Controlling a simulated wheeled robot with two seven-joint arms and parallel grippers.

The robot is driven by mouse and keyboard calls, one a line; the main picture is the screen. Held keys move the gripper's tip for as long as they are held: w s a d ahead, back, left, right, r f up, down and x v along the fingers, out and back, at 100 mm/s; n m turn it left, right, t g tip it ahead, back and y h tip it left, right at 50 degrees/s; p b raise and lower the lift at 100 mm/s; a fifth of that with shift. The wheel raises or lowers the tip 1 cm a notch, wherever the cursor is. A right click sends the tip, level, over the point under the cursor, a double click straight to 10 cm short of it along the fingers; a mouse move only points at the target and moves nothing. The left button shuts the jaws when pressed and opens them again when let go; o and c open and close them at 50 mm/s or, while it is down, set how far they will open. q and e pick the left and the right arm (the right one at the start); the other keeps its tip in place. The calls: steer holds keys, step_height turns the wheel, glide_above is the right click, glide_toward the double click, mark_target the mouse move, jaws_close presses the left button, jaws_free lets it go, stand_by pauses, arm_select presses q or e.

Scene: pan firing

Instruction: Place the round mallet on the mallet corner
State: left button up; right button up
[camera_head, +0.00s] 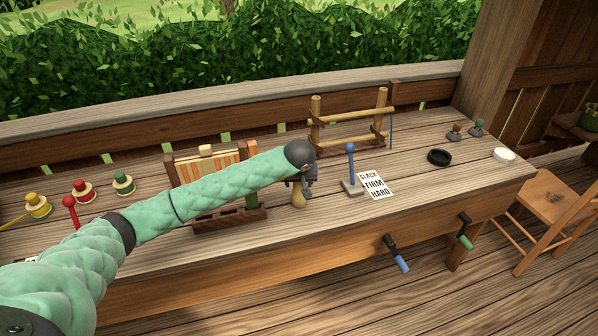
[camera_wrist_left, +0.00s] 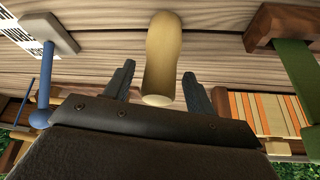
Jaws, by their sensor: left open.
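A pale wooden piece with a rounded end, which looks like the round mallet (camera_head: 298,198), is on the workbench, partly hidden by my left gripper. I cannot tell which part of the bench is the mallet corner. My right gripper is not in view.
The workbench (camera_head: 330,215) carries a striped rack (camera_head: 182,170) left of the gripper, a blue lever (camera_head: 351,165) with a label card (camera_head: 374,185) to the right, and a wooden frame (camera_head: 350,113) behind. Black (camera_head: 439,157) and white (camera_head: 504,155) dishes stand far right.

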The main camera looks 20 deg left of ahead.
arm_select(q)
steer(key=shift+s+r, duration=0.15)
steer(key=shift+r, duration=0.2)
steer(key=shift+s+d+r+b, duration=0.1)
steer(key=shift+s+r+b, duration=0.05)
steer(key=shift+r+b, duration=0.2)
steer(key=b+v, duration=0.3)
steer(key=v, duration=0.7)
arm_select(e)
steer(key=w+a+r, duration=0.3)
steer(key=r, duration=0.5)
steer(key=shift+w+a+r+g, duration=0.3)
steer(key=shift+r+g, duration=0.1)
